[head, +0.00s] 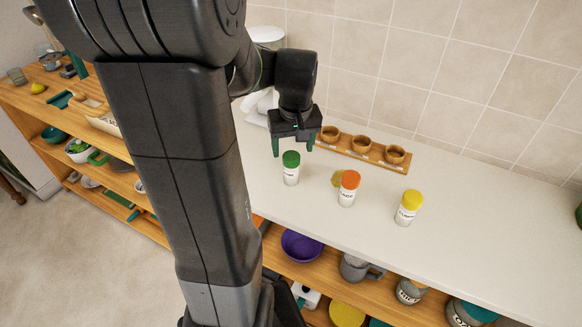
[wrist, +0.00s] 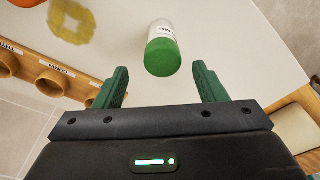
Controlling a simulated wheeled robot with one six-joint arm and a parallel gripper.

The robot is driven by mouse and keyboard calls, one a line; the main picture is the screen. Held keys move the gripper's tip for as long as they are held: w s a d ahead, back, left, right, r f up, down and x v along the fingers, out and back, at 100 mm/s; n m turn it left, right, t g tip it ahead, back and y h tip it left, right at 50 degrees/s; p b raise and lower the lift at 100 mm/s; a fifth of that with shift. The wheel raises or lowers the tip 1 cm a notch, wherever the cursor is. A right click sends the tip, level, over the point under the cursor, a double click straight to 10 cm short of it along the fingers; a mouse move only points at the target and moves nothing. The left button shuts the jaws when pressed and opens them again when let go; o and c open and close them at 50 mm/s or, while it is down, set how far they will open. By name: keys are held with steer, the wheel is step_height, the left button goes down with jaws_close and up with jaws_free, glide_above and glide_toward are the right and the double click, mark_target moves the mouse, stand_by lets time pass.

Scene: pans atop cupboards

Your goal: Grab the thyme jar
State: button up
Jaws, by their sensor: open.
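A white jar with a green lid (head: 291,160) stands upright on the white counter, the leftmost of three jars in the head view. My gripper (head: 293,146) is open and empty, pointing down close above the green lid. In the wrist view the green-lidded jar (wrist: 163,52) shows ahead of the gap between my two green fingers, apart from both. A jar with an orange lid (head: 348,188) and a jar with a yellow lid (head: 408,208) stand to its right.
A wooden holder with three round cups (head: 363,147) lies behind the jars by the tiled wall. Shelves below hold a purple bowl (head: 301,246) and mugs.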

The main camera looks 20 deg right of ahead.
mark_target(291, 156)
steer(key=shift+w+a+f, duration=0.1)
steer(key=shift+w+f, duration=0.1)
steer(key=shift+f, duration=1.3)
steer(key=shift+w+f, duration=0.15)
steer(key=shift+f, duration=1.3)
steer(key=c, duration=1.1)
